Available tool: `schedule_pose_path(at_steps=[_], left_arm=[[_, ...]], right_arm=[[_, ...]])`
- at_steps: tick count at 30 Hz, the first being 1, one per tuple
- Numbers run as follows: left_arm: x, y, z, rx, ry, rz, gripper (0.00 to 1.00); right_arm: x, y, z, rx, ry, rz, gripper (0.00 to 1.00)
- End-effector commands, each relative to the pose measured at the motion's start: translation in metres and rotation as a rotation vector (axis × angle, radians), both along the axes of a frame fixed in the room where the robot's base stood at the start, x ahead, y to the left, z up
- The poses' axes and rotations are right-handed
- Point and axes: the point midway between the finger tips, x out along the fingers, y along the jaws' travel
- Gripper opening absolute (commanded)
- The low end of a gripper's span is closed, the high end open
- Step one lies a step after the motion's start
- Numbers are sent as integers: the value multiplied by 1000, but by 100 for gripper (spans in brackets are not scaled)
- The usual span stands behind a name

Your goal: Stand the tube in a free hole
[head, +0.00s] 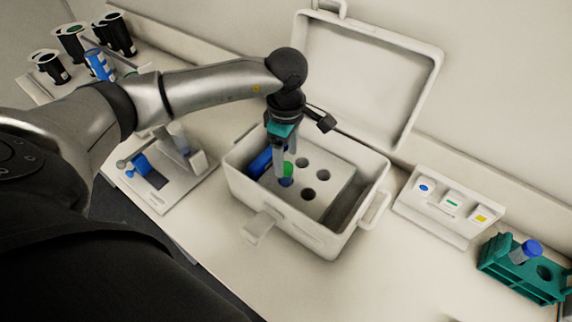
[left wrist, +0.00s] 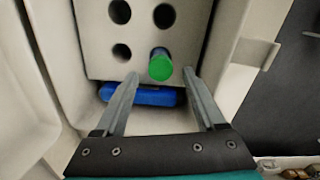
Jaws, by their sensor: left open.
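The green-capped tube (head: 288,169) stands in a hole of the pale block (head: 338,180) inside the open white box (head: 300,235). In the left wrist view the tube's green cap (left wrist: 160,67) shows with a little blue below it. Three other holes in the block, such as this one (left wrist: 121,52), look empty. My left gripper (head: 284,160) is open above the block at the tube. In the left wrist view its fingers (left wrist: 160,76) point at either side of the cap, with gaps. The tube's lower part is hidden in the block. My right gripper is not in view.
A blue pack (left wrist: 145,95) lies beside the block. The box's lid (head: 365,75) stands open behind. A teal rack (head: 522,275) holds a blue-capped tube (head: 527,250). A label stand (head: 448,205) is right of the box; a white device (head: 165,180) is left. Front counter is clear.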

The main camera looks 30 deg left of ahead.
Motion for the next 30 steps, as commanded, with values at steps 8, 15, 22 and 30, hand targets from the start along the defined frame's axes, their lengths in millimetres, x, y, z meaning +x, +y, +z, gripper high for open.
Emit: schedule_pose_path(at_steps=[8, 15, 22, 30], left_arm=[[1, 0, 57, 1, -5, -1, 72], [0, 0, 78, 0, 0, 0, 72], [0, 0, 79, 0, 1, 0, 72], [-3, -37, 70, -133, -7, -18, 72]], right_arm=[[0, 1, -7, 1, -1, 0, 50], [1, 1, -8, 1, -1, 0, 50], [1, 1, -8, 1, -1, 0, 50], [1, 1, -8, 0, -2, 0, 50]])
